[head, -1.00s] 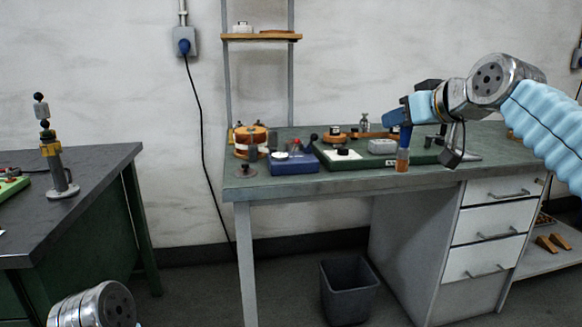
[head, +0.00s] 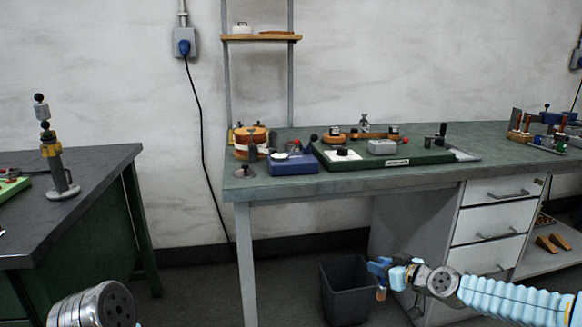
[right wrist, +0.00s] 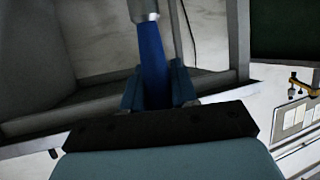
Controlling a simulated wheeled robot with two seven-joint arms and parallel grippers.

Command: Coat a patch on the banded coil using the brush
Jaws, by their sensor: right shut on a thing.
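The banded coil (head: 241,139) is a copper-orange drum with a pale band, standing at the left end of the green-topped bench. My right gripper (head: 380,268) is low in front of the bench, well below and right of the coil. It is shut on the brush (head: 381,294), whose orange-brown tip points down in the head view. The right wrist view shows the brush's blue handle (right wrist: 152,62) between the two fingers, with a metal collar at the top edge. My left gripper is out of view; only part of that arm shows at the bottom left.
A blue box (head: 292,164) and a green board (head: 385,154) with fittings lie right of the coil on the bench (head: 350,182). A dark bin (head: 347,290) stands on the floor just left of my right gripper. A dark table (head: 95,190) is at the left.

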